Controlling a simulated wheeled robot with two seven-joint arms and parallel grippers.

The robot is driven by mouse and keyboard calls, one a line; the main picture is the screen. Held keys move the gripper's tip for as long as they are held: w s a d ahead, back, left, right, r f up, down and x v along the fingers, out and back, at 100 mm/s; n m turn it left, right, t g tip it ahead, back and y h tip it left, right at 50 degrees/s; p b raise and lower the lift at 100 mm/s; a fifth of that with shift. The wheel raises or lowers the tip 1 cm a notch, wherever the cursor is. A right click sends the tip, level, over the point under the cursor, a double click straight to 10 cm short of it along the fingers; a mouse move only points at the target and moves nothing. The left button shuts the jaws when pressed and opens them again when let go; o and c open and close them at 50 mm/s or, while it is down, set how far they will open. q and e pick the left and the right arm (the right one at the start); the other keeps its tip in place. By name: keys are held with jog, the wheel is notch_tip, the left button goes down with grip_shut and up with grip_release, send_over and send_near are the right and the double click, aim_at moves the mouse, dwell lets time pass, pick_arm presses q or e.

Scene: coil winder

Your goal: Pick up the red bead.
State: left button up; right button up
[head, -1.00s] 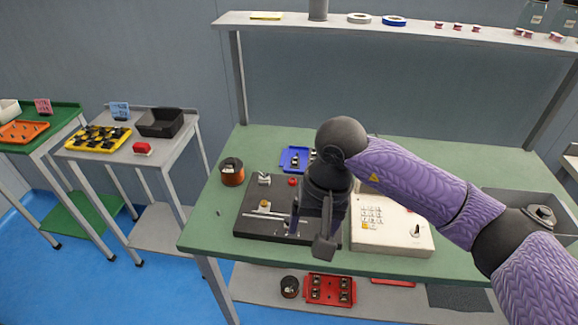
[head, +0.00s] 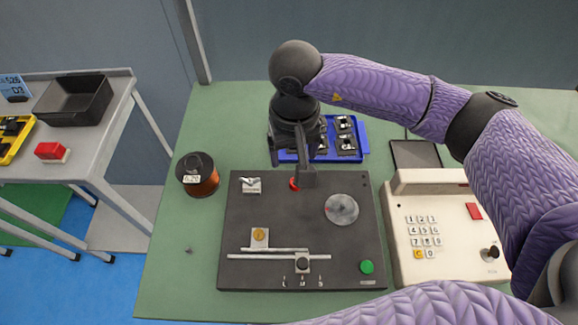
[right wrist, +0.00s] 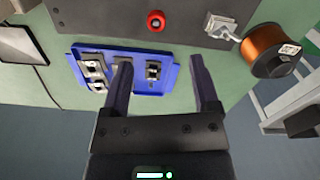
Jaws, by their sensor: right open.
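A small round red piece (head: 294,184), which looks like the red bead, sits at the far edge of the dark winder plate (head: 238,210). In the right wrist view the red bead (right wrist: 156,21) shows whole, with a dark centre, near the top of the picture. My right gripper (head: 289,160) is open and empty, hanging above the far edge of the plate; one finger partly covers the bead in the head view. In the right wrist view the fingertips (right wrist: 160,62) are apart, and the bead lies beyond the gap between them, not touched. My left gripper is not in view.
A blue tray (head: 363,137) with metal parts lies just behind the plate, beneath my gripper. A copper wire spool (head: 198,176) stands left of the plate. A cream keypad box (head: 405,262) stands to the right. The green bench (head: 175,260) is mostly clear at left.

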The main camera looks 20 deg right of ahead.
jog(key=f, duration=0.3)
jog(key=f+b, duration=0.1)
jog(key=f, duration=0.2)
jog(key=f+b, duration=0.1)
jog(key=f, duration=0.2)
jog(key=shift+d, duration=0.25)
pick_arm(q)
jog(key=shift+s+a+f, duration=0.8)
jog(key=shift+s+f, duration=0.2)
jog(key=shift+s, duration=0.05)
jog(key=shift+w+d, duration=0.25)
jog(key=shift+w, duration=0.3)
pick_arm(e)
grip_shut()
